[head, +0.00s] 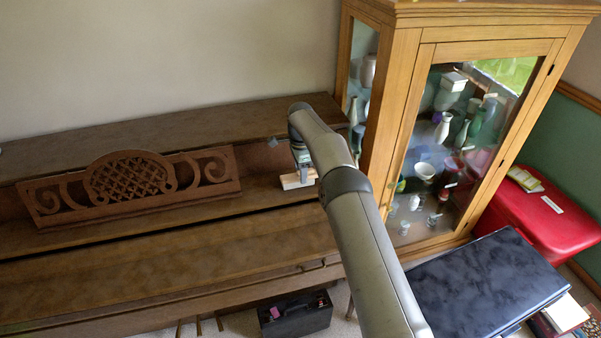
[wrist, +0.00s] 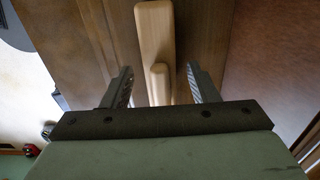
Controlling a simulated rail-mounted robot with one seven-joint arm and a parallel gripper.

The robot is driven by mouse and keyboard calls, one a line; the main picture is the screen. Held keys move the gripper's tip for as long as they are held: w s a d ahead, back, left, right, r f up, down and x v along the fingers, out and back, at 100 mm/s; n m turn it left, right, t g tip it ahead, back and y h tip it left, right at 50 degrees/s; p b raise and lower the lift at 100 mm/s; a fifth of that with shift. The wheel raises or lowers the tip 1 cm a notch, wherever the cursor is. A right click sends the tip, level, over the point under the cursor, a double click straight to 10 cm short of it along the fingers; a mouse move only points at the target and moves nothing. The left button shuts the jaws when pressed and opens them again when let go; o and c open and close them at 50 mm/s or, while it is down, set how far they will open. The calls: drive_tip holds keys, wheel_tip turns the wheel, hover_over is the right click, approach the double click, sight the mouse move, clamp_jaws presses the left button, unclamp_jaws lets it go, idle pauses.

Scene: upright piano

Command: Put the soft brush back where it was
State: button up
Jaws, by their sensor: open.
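A pale wooden piece, apparently the soft brush (head: 291,182), lies on the right end of the piano's shelf, beside the glass cabinet. In the wrist view the brush (wrist: 154,35) shows as a long pale wooden back with a smaller raised grip piece on it. My gripper (head: 303,172) is directly above it, pointing down. In the wrist view my gripper (wrist: 159,72) is open, with one finger on each side of the raised piece and a gap visible on both sides. No bristles are visible. My arm and gripper hide part of the brush in the head view.
The glass cabinet (head: 403,105) stands close to the right of my gripper. A carved music rest (head: 130,190) leans on the piano to the left. A dark toolbox (head: 296,316) sits on the floor below, and a dark bench (head: 487,285) stands at the lower right.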

wheel_tip(320, 180, up, 11)
drive_tip(key=p, duration=0.2)
drive_tip(key=shift+r, duration=0.15)
drive_tip(key=s+d+r+n, duration=0.7)
drive_tip(key=s+d+r, duration=0.5)
drive_tip(key=s+r, duration=0.35)
drive_tip(key=s+d+f+n, duration=0.2)
drive_tip(key=s+d, duration=0.1)
drive_tip(key=s, duration=0.8)
drive_tip(key=s+d+f+n, duration=0.2)
drive_tip(key=s+f, duration=0.1)
drive_tip(key=s, duration=0.8)
drive_tip(key=s+d+f+n+t, duration=0.1)
drive_tip(key=s+d+f+n, duration=0.1)
drive_tip(key=s, duration=0.9)
drive_tip(key=shift+d+f+n, duration=0.15)
drive_tip(key=shift+d+n, duration=0.25)
drive_tip(key=shift+d, duration=0.45)
drive_tip(key=shift+s, duration=0.1)
